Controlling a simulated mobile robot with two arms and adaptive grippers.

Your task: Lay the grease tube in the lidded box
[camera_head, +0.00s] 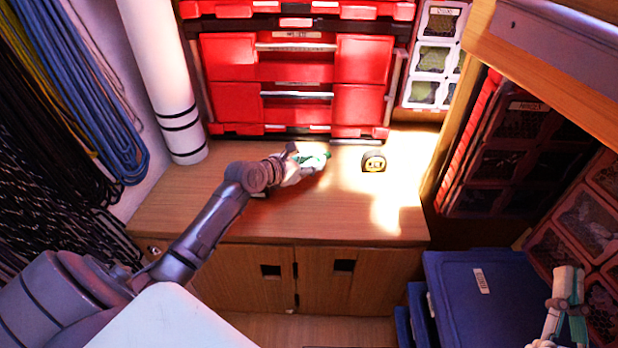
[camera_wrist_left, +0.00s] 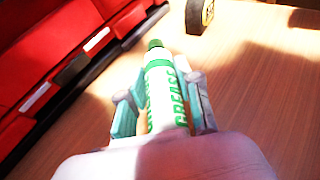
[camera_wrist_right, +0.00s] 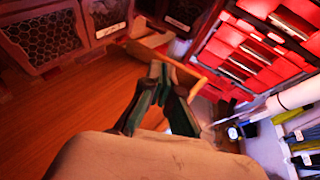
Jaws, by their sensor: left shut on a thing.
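The grease tube (camera_wrist_left: 160,92), white with green lettering and a green cap, is between the fingers of my left gripper (camera_wrist_left: 155,98). In the head view, my left gripper (camera_head: 306,166) is shut on the tube, low over the wooden worktop near its back; whether the tube touches the wood I cannot tell. My right gripper (camera_head: 568,287) is at the lower right, in front of the wall bins; its fingertips look together and empty in the right wrist view (camera_wrist_right: 160,72). A blue box (camera_head: 480,300) with a flat top and white label stands at lower right; I cannot tell whether it is the lidded box.
A yellow and black tape measure (camera_head: 373,162) stands on the worktop (camera_head: 220,215), right of the tube. Red drawers (camera_head: 298,85) stand behind. A white roll (camera_head: 165,80) and coiled lines (camera_head: 60,90) are at left. The front of the worktop is clear.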

